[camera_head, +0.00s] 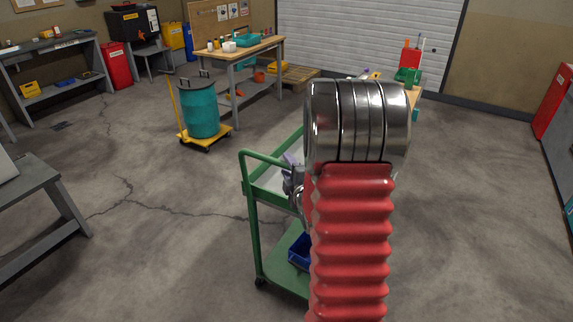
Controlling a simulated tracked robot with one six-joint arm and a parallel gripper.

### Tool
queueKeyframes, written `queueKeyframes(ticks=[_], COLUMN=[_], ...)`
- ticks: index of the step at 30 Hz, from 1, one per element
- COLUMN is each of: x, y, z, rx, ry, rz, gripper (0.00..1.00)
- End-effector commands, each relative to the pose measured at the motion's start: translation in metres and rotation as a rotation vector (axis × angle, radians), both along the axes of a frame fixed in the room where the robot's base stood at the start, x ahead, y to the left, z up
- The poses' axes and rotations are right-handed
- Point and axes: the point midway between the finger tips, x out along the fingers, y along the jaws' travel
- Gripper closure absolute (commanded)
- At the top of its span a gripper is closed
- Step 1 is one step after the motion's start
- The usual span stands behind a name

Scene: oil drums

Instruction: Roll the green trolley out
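The green trolley (253,222) stands in the middle of the floor, with an upper tray, a lower shelf and a raised push handle (264,157) on its near left end. My arm, red bellows and shiny metal rings, covers much of its right side. A small grey metal part, seemingly my gripper (293,182), shows at the arm's left edge by the right end of the handle. Its fingers are mostly hidden, so I cannot tell whether it touches or grips the handle. A blue bin (299,251) sits on the lower shelf, partly hidden.
A teal drum (199,107) stands on a yellow dolly (217,135) behind and left. A wooden-topped workbench (239,49) and a pallet (292,75) are at the back. A grey bench (42,190) stands at left. A red cabinet (552,100) is at right. Floor left and right of the trolley is clear.

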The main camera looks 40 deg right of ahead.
Motion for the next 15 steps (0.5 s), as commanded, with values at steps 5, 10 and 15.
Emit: queueKeyframes(ticks=[5, 10, 15], x=[-0.001, -0.0033, -0.0041], y=[-0.0049, -0.0075, -0.0085], z=[-0.0005, -0.0006, -0.0005], rx=[0.0, 0.0, 0.0], ry=[0.0, 0.0, 0.0], rz=[-0.007, -0.013, -0.015], gripper=[0.63, 0.63, 0.75])
